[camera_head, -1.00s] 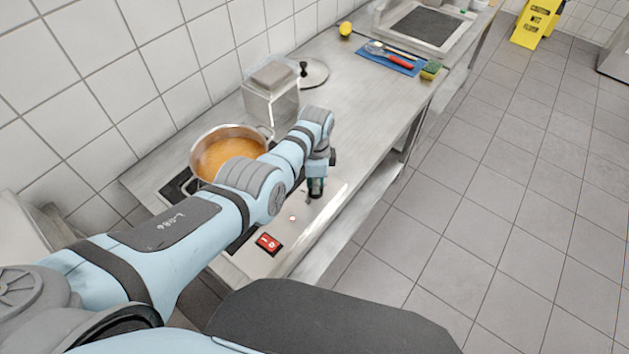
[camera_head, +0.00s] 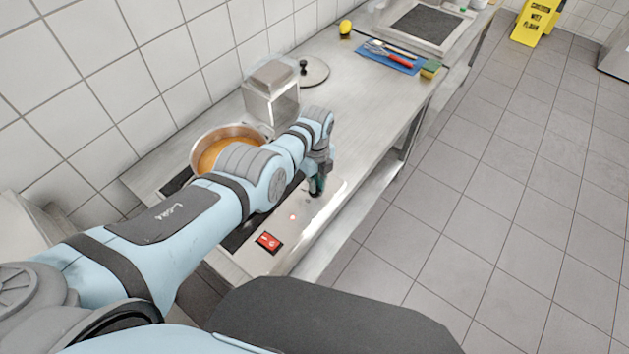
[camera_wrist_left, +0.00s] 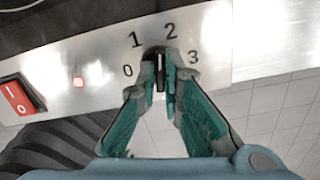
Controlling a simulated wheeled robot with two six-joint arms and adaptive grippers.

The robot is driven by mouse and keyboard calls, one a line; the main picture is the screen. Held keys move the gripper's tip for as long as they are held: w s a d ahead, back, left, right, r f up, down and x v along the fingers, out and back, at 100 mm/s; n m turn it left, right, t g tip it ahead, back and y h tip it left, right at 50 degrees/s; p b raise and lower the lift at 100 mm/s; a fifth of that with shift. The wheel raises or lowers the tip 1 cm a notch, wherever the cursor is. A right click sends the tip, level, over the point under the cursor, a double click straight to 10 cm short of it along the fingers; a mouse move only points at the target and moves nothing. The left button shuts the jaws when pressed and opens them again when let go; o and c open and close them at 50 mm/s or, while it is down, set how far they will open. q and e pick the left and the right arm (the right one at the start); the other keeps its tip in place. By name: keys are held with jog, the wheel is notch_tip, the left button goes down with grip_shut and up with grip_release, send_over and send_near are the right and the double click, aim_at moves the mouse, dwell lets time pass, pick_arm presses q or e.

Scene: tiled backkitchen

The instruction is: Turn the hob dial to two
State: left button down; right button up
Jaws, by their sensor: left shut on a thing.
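The hob dial (camera_wrist_left: 155,52) is a small dark knob on the steel front panel, ringed by the printed marks 0, 1, 2 and 3 in the left wrist view. My left gripper (camera_wrist_left: 161,80) is shut on it, one teal-lined finger on each side. The fingers hide much of the knob, and I cannot tell which number it points to. In the head view my left gripper (camera_head: 317,188) reaches down to the panel and the dial is hidden. My right gripper is not in view.
A pot of orange soup (camera_head: 212,152) stands on the hob, partly behind my left arm. A red switch (camera_head: 268,242) and a lit red lamp (camera_head: 292,217) sit on the panel. A metal container (camera_head: 272,95) and a lid (camera_head: 312,71) stand behind.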

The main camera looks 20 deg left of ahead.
pick_arm(q)
jog(key=shift+s+d+f+m, duration=0.1)
jog(key=shift+m, duration=1.5)
jog(key=c, duration=1.7)
grip_release()
jog(key=shift+w+r, duration=0.2)
jog(key=shift+r, duration=0.45)
notch_tip(320, 180, up, 11)
jog(key=shift+s+f, duration=0.1)
jog(key=shift+s, duration=0.05)
